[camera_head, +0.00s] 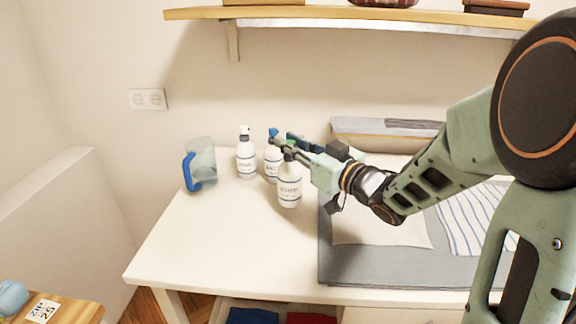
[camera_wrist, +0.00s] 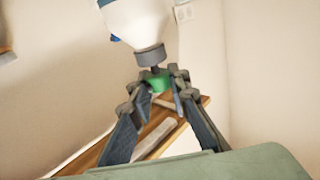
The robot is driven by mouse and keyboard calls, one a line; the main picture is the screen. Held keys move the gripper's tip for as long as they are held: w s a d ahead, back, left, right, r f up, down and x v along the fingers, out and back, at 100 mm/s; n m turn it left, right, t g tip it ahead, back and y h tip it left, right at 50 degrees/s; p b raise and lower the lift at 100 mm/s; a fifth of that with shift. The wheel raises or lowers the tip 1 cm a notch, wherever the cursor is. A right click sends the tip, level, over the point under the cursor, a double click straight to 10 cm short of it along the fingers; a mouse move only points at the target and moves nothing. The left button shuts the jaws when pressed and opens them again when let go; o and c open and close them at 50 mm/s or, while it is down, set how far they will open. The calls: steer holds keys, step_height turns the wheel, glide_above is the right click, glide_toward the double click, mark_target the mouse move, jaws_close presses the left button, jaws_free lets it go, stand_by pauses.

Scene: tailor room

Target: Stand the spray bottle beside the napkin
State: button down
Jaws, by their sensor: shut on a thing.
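My gripper (camera_head: 284,147) is shut on the dark neck of a white spray bottle (camera_head: 289,186), just below its green top. The bottle is upright in the head view; I cannot tell whether its base touches the table. The wrist view shows the bottle's white body (camera_wrist: 140,22) and green top (camera_wrist: 158,84) between the fingers. A plain pale cloth (camera_head: 385,228) and a blue-striped cloth (camera_head: 466,222) lie on a grey mat to the right. I cannot tell which is the napkin.
Two other white bottles, one with a pale top (camera_head: 246,158) and one with a blue top (camera_head: 271,166), stand close behind left. A clear jug (camera_head: 204,168) with blue handle stands at left. The grey mat (camera_head: 345,268) covers the right. The table's (camera_head: 215,243) front left is clear.

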mark_target(295, 160)
steer(key=shift+w+a+f, duration=0.15)
steer(key=shift+w+f, duration=0.05)
steer(key=f+b, duration=0.3)
steer(key=shift+w+a+f, duration=0.15)
steer(key=shift+w+f, duration=0.1)
steer(key=shift+f, duration=0.05)
steer(key=shift+f+b, duration=0.2)
steer(key=shift+b, duration=0.1)
steer(key=c, duration=1.8)
jaws_free()
steer(key=shift+r, duration=0.1)
steer(key=shift+s+d+r, duration=0.1)
steer(key=shift+s+d, duration=0.05)
steer(key=shift+d, duration=0.05)
steer(key=p+v, duration=0.1)
steer(key=v, duration=1)
steer(key=shift+s+d, duration=0.2)
steer(key=shift+s, duration=0.05)
